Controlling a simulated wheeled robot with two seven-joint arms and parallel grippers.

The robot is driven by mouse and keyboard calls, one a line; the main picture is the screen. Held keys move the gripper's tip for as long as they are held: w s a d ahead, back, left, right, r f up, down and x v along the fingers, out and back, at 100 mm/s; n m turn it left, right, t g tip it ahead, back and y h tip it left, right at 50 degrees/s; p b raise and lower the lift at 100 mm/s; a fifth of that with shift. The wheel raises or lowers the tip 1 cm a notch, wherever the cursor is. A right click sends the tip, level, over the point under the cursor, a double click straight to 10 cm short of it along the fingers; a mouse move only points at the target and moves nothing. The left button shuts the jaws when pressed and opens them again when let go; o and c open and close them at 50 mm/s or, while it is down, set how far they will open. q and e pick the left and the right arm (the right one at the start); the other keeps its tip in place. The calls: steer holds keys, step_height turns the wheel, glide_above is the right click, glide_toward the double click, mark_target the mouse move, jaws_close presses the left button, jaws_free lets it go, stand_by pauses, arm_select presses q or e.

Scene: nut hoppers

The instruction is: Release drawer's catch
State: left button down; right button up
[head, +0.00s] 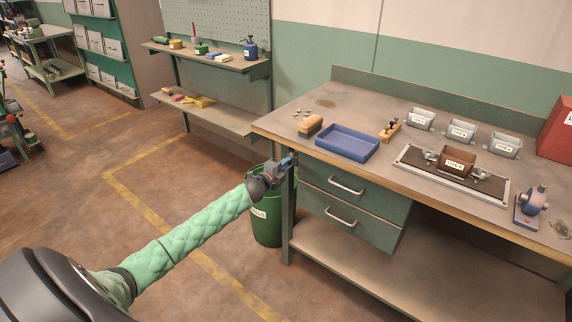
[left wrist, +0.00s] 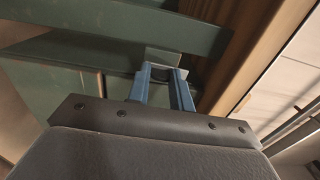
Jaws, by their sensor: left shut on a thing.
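The workbench has an upper green drawer (head: 345,184) and a lower green drawer (head: 350,219), each with a pale bar handle; both look closed. My left gripper (head: 289,161) is at the bench's left end, beside the upper drawer and just under the top. In the left wrist view its blue fingers (left wrist: 163,82) are shut on a small grey-green tab (left wrist: 163,57), which looks like the drawer's catch, against green metal. In the head view the gripper hides this tab. My right gripper is not in view.
A green waste bin (head: 266,222) stands close under my left gripper.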

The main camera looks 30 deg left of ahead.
arm_select(q)
steer(key=shift+a+n, duration=0.1)
steer(key=shift+n, duration=0.2)
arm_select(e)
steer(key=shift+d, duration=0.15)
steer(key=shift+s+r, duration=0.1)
arm_select(q)
steer(key=c, duration=1.2)
jaws_free()
steer(key=shift+c, duration=0.2)
steer(key=s+b, duration=0.1)
steer(key=s, duration=0.6)
steer(key=shift+s+a, duration=0.3)
steer(key=shift+s, duration=0.1)
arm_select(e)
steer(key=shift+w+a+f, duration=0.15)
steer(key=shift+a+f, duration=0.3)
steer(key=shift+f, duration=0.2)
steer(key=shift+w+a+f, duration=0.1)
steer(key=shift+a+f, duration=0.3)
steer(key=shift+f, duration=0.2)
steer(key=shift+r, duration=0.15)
